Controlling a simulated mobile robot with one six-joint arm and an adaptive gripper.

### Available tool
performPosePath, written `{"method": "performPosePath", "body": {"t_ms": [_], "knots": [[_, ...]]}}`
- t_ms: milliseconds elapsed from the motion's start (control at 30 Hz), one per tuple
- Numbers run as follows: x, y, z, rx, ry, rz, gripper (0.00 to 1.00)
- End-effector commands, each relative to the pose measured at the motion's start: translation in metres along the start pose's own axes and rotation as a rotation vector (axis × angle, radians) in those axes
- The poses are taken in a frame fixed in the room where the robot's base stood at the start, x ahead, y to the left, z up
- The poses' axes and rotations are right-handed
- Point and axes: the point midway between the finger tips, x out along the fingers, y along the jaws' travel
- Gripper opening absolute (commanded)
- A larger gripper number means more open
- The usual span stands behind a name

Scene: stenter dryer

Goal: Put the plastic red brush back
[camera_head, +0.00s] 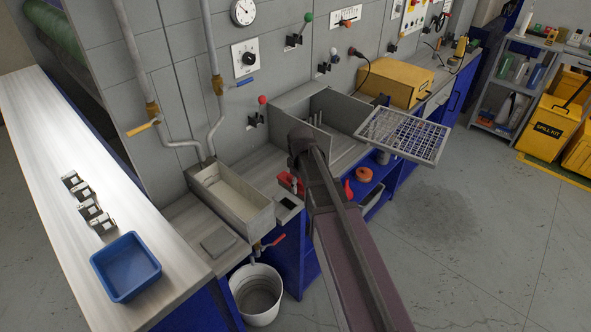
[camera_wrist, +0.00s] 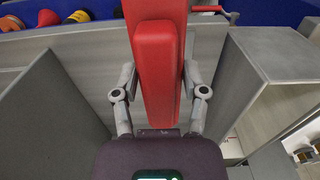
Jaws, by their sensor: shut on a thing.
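The red brush (camera_wrist: 157,65) fills the middle of the wrist view, a long red block running up out of the top of the picture. My gripper (camera_wrist: 160,80) is shut on it, with one finger on each side. Its far end is cut off by the frame. In the head view my arm hides my gripper. A small red piece (camera_head: 289,183) shows just left of my arm there, above the worktop; I cannot tell whether it is the held brush.
Grey walls (camera_wrist: 60,100) stand close around the brush. Left of my arm are an open grey trough (camera_head: 233,197), a white bucket (camera_head: 257,297) and a blue tray (camera_head: 126,267). A grid tray (camera_head: 404,135) juts out on the right.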

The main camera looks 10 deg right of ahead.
Motion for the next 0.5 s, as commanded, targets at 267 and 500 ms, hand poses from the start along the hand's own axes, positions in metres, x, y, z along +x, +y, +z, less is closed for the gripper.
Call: {"method": "performPosePath", "body": {"t_ms": [267, 500], "knots": [[0.005, 0.034, -0.039, 0.002, 0.0, 0.0, 0.18], [0.01, 0.063, -0.073, 0.002, 0.0, 0.0, 0.18]]}}
